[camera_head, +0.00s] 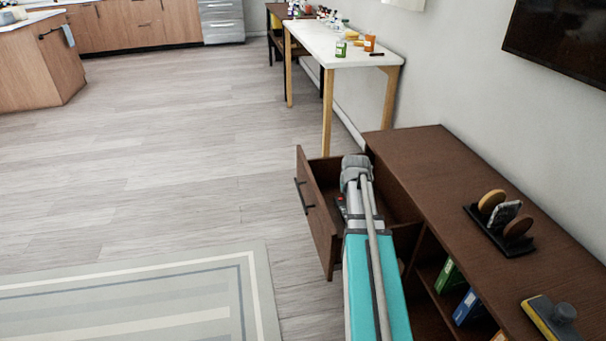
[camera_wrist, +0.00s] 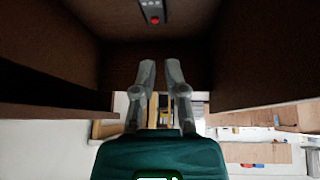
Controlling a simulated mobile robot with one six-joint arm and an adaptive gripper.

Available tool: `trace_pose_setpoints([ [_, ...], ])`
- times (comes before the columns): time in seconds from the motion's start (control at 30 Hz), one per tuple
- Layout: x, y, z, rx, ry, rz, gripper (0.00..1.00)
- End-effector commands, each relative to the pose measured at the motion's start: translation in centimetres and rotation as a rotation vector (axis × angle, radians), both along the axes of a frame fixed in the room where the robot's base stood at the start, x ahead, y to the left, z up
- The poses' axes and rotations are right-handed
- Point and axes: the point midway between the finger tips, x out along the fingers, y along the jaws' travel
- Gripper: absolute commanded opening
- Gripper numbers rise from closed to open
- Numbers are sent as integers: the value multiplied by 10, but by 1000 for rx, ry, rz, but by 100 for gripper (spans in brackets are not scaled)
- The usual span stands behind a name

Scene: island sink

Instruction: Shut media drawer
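The media drawer (camera_head: 316,222) is a dark brown wooden drawer, pulled out from the left side of the media cabinet (camera_head: 430,165). Its black handle (camera_head: 301,196) is on the outer front face. In the wrist view the drawer's dark inside (camera_wrist: 55,45) surrounds the upper part of the picture. A grey remote with a red button (camera_wrist: 153,12) lies in it. My gripper (camera_wrist: 160,66) shows with its two fingers apart and nothing between them. In the head view my arm reaches over the open drawer and hides part of its inside; the fingers cannot be made out there.
The cabinet top holds a black stand with round pieces (camera_head: 504,220) and a yellow and grey item (camera_head: 551,318). Binders (camera_head: 449,276) stand on its open shelf. A white table (camera_head: 345,45) with jars is beyond. Floor left of the drawer is clear, with a striped rug (camera_head: 150,300) nearer.

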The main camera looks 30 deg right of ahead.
Motion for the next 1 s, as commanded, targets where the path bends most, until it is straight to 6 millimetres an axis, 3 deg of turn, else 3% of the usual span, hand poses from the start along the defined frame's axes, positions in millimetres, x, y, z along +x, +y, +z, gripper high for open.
trace_pose_setpoints([
  [0.03, 0, 11, 17, -13, 8, -17, 0],
  [0.3, 3, 42, 43, -70, 25, -105, 0],
  [0.63, 5, 75, 46, -106, 78, -84, 0],
  [1.0, 31, 98, 46, -262, 292, 186, 0],
])
